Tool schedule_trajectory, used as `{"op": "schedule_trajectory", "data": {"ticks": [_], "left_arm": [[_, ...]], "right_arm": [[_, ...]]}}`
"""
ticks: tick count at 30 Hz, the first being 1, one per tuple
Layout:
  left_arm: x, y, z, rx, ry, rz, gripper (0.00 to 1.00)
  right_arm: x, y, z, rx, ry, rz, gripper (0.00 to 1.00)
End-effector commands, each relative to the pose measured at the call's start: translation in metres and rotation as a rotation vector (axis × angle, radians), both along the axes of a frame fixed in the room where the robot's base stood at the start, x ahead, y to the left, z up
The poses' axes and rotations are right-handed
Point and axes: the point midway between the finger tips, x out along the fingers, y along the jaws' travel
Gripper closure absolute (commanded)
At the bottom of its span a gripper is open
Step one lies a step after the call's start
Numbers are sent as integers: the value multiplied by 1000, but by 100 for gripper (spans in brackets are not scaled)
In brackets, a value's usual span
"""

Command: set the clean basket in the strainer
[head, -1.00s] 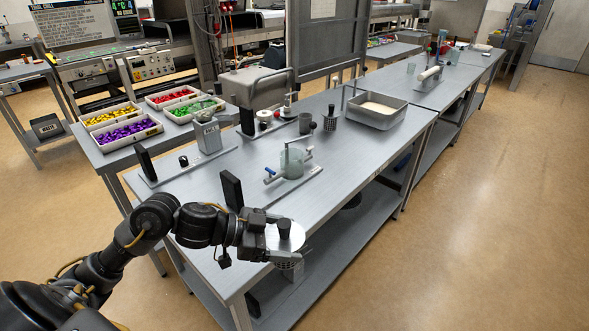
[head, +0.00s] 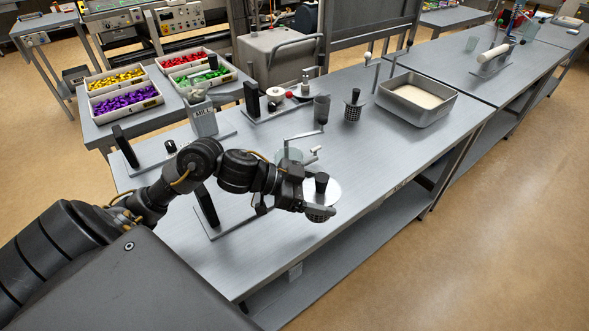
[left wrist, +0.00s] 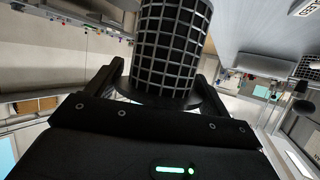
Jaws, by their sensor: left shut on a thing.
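In the left wrist view the dark grid wall of the basket (left wrist: 172,45) stands between the two fingers. A translucent vessel (head: 290,155) with a tap and a thin bent arm is just behind the gripper and partly hidden by it; I cannot tell whether it is the strainer. A second dark mesh basket (head: 353,110) with a black knob stands farther back. My right gripper is not in view.
A grey tub (head: 418,100) with pale contents stands at the back right. A black upright block (head: 207,205) is left of the gripper. The tabletop right of the gripper is clear.

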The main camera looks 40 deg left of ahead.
Motion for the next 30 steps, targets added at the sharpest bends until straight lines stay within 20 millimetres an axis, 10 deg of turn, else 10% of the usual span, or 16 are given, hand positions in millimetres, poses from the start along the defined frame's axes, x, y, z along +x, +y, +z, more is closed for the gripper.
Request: {"op": "schedule_trajectory", "data": {"ticks": [12,30], "left_arm": [[46,20,118,0,-2,567,46],[36,44,136,-3,-1,846,46]], "right_arm": [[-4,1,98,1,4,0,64],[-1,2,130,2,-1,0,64]]}}
